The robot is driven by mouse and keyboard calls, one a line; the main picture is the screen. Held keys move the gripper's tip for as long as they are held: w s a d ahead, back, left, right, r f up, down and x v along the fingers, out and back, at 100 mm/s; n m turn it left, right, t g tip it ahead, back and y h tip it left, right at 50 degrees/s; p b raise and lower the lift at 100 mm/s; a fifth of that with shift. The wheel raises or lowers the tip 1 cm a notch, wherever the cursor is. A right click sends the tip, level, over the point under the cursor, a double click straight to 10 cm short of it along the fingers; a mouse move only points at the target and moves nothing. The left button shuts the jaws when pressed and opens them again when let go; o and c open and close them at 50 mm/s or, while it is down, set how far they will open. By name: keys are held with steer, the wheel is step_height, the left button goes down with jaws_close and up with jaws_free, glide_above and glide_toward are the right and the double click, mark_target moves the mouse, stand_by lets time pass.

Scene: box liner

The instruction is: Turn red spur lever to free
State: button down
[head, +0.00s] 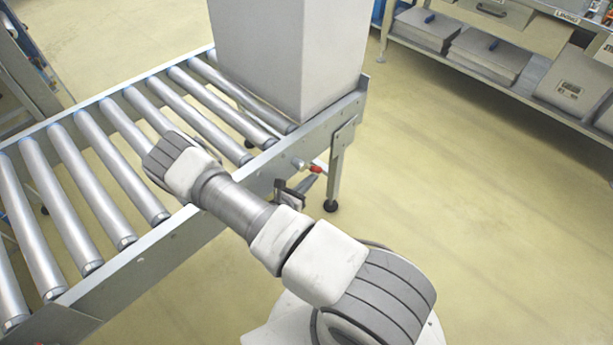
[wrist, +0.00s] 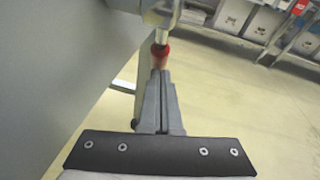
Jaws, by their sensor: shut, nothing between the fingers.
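The red spur lever (head: 316,169) shows as a small red end on a pale metal rod at the side of the roller conveyor, near its right leg. In the wrist view the red part (wrist: 160,50) sits straight ahead of the fingertips, under a pale rod. My gripper (head: 309,181) is just below the lever in the head view. In the wrist view my gripper (wrist: 160,74) has its two grey fingers together with nothing held. The tips are very close to the red part; I cannot tell whether they touch. The lever's markings are not visible.
A tall grey box (head: 285,55) stands on the rollers of the conveyor (head: 150,255), above the lever. The conveyor leg (head: 338,175) is close right of my gripper. A shelf with grey cases (head: 490,55) is at the back right. The floor (head: 470,190) right of the conveyor is clear.

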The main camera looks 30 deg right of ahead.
mark_target(319, 170)
steer(key=shift+w+d+r+p, duration=0.3)
steer(key=shift+d+r+p, duration=0.3)
steer(key=shift+d+p, duration=0.25)
steer(key=shift+w+d+r+p, duration=0.3)
steer(key=shift+d+r+p, duration=0.3)
steer(key=shift+d, duration=0.35)
steer(key=shift+f, duration=0.15)
